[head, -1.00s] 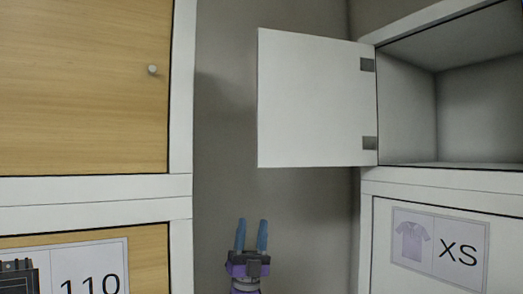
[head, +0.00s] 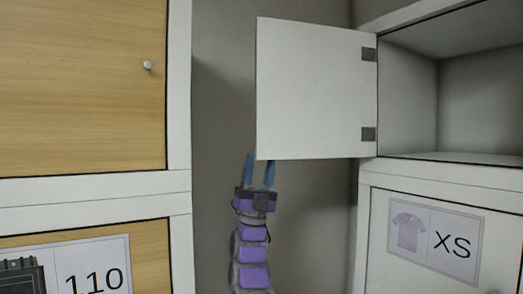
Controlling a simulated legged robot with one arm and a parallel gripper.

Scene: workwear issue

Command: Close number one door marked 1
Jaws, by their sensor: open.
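A white door (head: 310,90) stands wide open on the right-hand locker, hinged on its right side by two grey hinges. Its inner face is towards me, so no number 1 shows on it. The compartment (head: 478,105) behind it is open and looks empty in the part I see. My gripper (head: 259,172) is open and empty, pointing up at the door's lower left corner. Its blue fingertips are at the height of the door's bottom edge; I cannot tell whether they touch it.
A closed wooden door (head: 85,80) with a round knob (head: 147,65) is at the upper left. Below it is a door with a sign (head: 92,270) reading 110. A closed white door with an XS shirt sign (head: 436,240) is at the lower right. A grey wall gap lies between the lockers.

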